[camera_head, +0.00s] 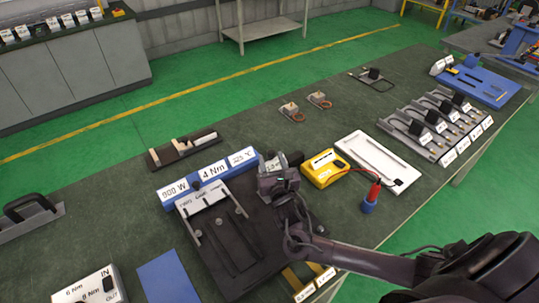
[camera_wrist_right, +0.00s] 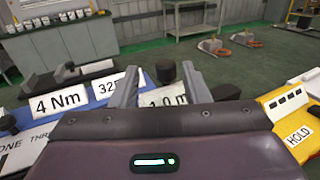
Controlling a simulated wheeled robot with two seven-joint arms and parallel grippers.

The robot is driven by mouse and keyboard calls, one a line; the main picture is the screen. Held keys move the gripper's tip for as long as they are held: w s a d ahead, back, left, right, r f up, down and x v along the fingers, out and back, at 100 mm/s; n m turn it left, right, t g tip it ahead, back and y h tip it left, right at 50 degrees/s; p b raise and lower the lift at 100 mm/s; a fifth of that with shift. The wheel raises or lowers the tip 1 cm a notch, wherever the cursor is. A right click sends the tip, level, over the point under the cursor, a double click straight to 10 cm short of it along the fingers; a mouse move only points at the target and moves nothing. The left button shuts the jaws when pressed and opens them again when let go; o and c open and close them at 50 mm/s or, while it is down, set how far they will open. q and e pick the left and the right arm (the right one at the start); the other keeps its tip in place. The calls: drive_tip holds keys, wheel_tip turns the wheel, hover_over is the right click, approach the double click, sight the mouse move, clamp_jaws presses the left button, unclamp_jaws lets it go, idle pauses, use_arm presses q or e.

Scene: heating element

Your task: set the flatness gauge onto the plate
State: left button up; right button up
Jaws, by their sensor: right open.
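My right gripper (camera_head: 272,176) is open above the far right corner of the dark plate (camera_head: 245,240). In the wrist view, its two fingers (camera_wrist_right: 160,88) stand apart, with a partly hidden label and a black knob (camera_wrist_right: 165,72) showing between them. I see nothing held. Which thing is the flatness gauge is not certain; a grey bar with a black handle (camera_head: 32,208) lies at the left edge, apart from the plate. My left gripper is not in view.
A blue label stand (camera_head: 172,195) runs along the plate's far edge. A yellow meter (camera_head: 324,170) and white tray (camera_head: 379,163) stand right of the gripper. A dark rail with beige blocks (camera_head: 184,150) lies beyond.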

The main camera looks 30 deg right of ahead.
drive_tip(key=v, duration=0.4)
drive_tip(key=shift+s, duration=0.1)
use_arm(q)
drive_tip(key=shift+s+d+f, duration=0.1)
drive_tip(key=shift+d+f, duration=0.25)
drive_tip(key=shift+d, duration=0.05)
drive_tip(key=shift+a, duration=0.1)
